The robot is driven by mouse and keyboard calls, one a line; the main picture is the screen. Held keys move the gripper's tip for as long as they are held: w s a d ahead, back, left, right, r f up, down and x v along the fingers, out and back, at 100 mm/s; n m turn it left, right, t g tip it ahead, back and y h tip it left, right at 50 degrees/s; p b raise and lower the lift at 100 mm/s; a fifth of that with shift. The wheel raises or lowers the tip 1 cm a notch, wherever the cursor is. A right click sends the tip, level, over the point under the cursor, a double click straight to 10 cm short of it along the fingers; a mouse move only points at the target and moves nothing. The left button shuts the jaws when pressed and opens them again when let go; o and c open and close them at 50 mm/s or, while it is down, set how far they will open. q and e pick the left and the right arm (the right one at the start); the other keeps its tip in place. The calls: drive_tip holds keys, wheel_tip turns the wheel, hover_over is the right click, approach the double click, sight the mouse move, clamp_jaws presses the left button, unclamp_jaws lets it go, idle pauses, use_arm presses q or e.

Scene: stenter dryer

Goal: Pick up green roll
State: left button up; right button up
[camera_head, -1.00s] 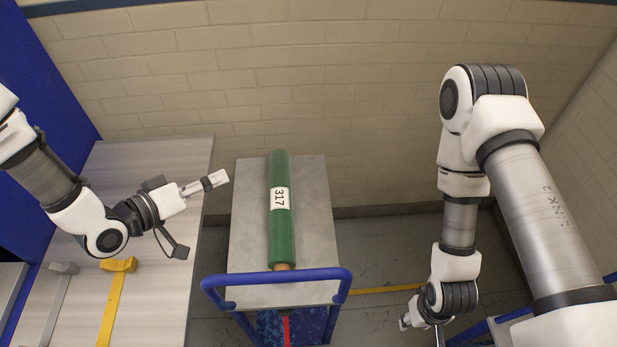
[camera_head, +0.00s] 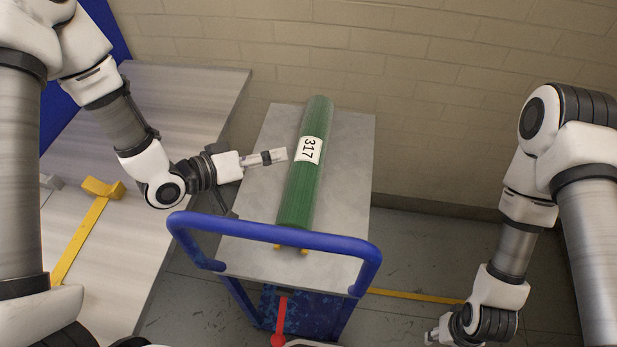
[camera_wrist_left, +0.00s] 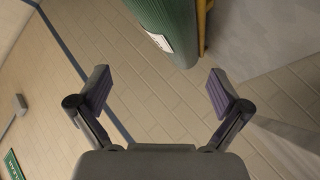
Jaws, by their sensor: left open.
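The green roll (camera_head: 304,190) carries a white label reading 317 and lies lengthwise on the grey cart top (camera_head: 345,160). My left gripper (camera_head: 282,155) is just left of the roll, near its label, pointing at it. In the left wrist view its two fingers (camera_wrist_left: 156,92) are spread apart with nothing between them, and the green roll (camera_wrist_left: 172,28) shows beyond them at the top. My right gripper (camera_head: 430,337) hangs low at the right, away from the cart; its finger opening is too small to tell.
The cart has a blue handle rail (camera_head: 275,230) in front of the roll. A pale table (camera_head: 165,105) with a yellow strap-like piece (camera_head: 80,235) stands at the left. A brick wall (camera_head: 440,120) closes off the back. Floor is free between the cart and my right arm.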

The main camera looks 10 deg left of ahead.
sight(294, 158)
use_arm(q)
wheel_tip(294, 158, down, 2)
drive_tip(key=shift+w+f, duration=0.1)
drive_tip(key=x, duration=0.8)
drive_tip(key=shift+a, duration=0.1)
drive_tip(key=c, duration=1.7)
